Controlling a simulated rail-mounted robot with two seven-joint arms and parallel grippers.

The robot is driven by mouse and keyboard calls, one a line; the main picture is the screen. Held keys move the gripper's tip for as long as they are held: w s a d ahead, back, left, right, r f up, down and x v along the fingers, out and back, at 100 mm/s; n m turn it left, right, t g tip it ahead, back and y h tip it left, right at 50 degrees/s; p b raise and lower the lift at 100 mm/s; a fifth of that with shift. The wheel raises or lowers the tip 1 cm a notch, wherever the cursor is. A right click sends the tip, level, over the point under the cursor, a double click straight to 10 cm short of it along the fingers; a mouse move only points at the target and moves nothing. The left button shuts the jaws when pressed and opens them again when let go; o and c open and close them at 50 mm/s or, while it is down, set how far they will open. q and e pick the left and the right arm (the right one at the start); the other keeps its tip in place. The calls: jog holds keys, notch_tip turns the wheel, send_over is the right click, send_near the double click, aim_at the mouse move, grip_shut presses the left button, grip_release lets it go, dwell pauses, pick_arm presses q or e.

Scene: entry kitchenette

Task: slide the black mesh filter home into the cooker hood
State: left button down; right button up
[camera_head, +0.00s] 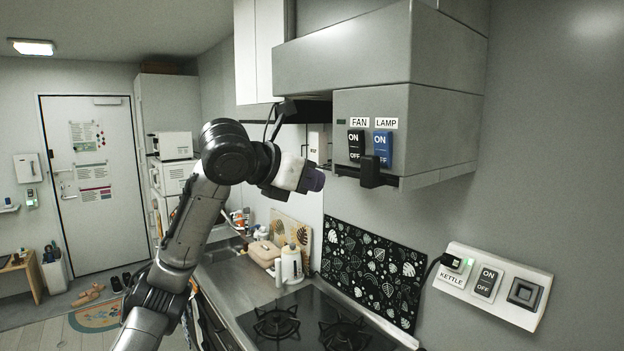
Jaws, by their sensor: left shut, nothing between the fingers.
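The grey cooker hood (430,130) hangs on the wall at upper right, with FAN and LAMP switches on its front. A black block like a handle (371,172) sticks out below the switches. It joins a thin dark edge along the hood's bottom, which looks like the front of the black mesh filter (345,171); the rest of the filter is hidden. My left gripper (314,180) is shut and empty, just left of the hood's lower front corner and pointing right. A gap shows between it and the handle. My right gripper is not in view.
Below are a two-burner hob (310,322), a patterned black splash panel (372,272) and a white bottle (291,264). A wall panel with kettle switch (492,285) is at lower right. White wall cupboards (258,50) hang left of the hood.

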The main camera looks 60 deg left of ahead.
pick_arm(q)
jog(key=shift+r+p, duration=0.25)
jog(key=shift+p, duration=0.2)
dwell(0.6)
dwell(0.6)
jog(key=shift+a+r+m+h+p, duration=0.1)
jog(key=shift+r+m+h+p, duration=0.1)
jog(key=shift+m+h+p, duration=0.2)
dwell(0.4)
jog(key=shift+w+p, duration=0.15)
jog(key=shift+p, duration=0.2)
dwell(0.4)
